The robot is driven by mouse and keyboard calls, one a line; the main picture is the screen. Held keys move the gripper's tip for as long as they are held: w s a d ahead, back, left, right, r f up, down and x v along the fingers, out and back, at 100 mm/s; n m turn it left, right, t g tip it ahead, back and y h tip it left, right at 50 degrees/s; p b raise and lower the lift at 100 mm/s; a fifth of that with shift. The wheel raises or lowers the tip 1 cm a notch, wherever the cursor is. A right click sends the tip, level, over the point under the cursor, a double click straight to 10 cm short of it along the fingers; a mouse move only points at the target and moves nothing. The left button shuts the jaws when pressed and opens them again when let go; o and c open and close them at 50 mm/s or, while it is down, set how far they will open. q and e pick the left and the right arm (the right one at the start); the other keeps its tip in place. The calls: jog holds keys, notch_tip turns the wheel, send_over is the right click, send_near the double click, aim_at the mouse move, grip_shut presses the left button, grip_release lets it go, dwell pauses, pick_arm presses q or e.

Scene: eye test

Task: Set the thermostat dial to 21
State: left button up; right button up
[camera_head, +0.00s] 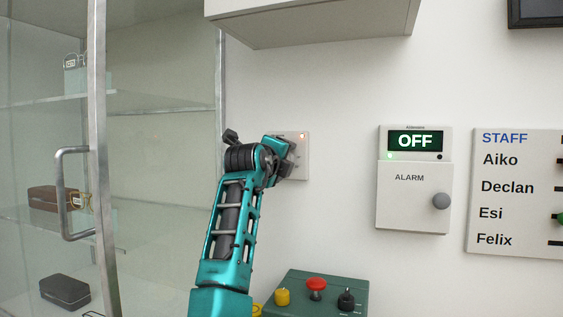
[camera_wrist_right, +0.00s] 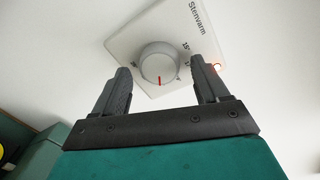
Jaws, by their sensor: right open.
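The thermostat (camera_head: 303,165) is a white plate on the wall, mostly hidden behind my right gripper (camera_head: 287,157) in the head view. In the right wrist view its plate (camera_wrist_right: 126,40) reads "Stenvarm" and bears a round grey dial (camera_wrist_right: 158,60). A red line on the dial points down in that view. A "15" shows at the dial's right; other scale marks are partly hidden, so I cannot read the setting. My right gripper is open, its fingers on either side of the dial; I cannot tell whether they touch it. My left gripper is not in view.
A glass cabinet with a metal handle (camera_head: 63,194) stands left. A wall cupboard (camera_head: 312,25) hangs above. Right are an alarm box (camera_head: 405,210) showing OFF and a staff board (camera_head: 510,215). A green box (camera_head: 335,290) with yellow, red and black controls stands below.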

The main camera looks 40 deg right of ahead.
jog(key=shift+a, duration=0.1)
jog(key=f+v, duration=0.1)
jog(key=v, duration=1.1)
jog(key=shift+s+a+r+b, duration=0.25)
jog(key=shift+a+r+b, duration=0.15)
jog(key=shift+r, duration=0.1)
